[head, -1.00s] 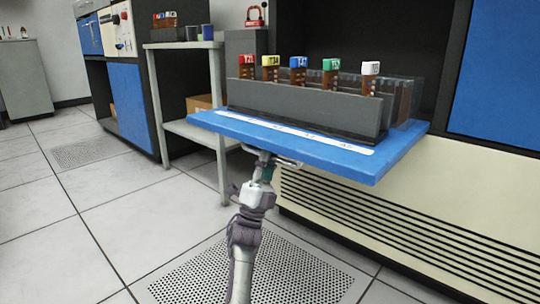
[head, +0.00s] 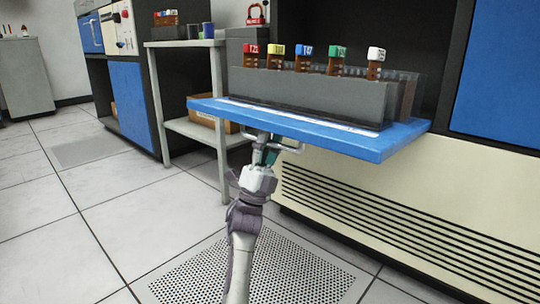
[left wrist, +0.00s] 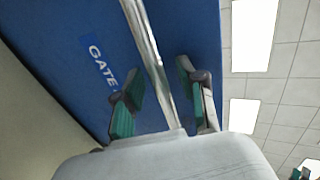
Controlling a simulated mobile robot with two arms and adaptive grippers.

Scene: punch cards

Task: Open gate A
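The blue panel (head: 400,142) juts from the machine like a shelf, its front edge towards me. Its underside, with a white "GATE" label (left wrist: 103,68), fills much of the left wrist view; the letter after the word is hidden. A metal bar handle (head: 290,149) hangs under the front edge. My left gripper (head: 265,157) is at this handle; in the left wrist view the bar (left wrist: 148,45) passes between its teal fingers (left wrist: 160,85), with gaps visible on both sides. A teal and grey piece in that view's lower right corner may be my right gripper (left wrist: 304,171).
A grey rack (head: 310,98) with several colour-tagged cards stands on the blue panel. A grey side table (head: 190,43) with cups (head: 207,31) is at the left. Open tiled floor lies left; a vented cream panel (head: 400,220) is below right.

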